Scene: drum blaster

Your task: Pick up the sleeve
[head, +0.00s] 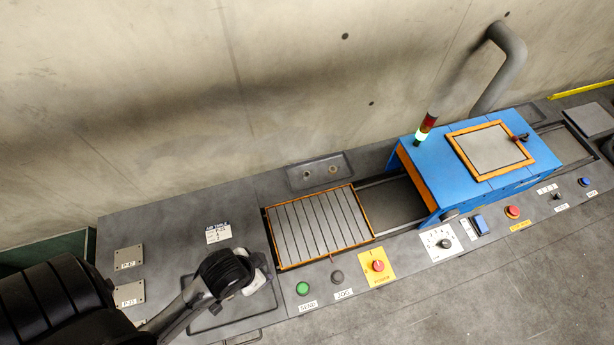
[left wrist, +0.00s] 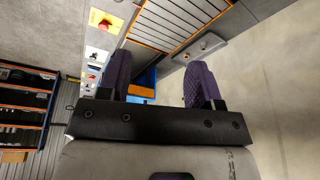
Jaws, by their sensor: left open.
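The tray (left wrist: 215,42) and both pieces also show beyond the fingers in the left wrist view. My right gripper does not show.
The slatted conveyor (head: 318,228) runs into a blue blasting machine (head: 450,175) with a lit signal lamp (head: 424,130). Buttons and a red knob (head: 378,265) line the front edge. A concrete wall stands behind.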

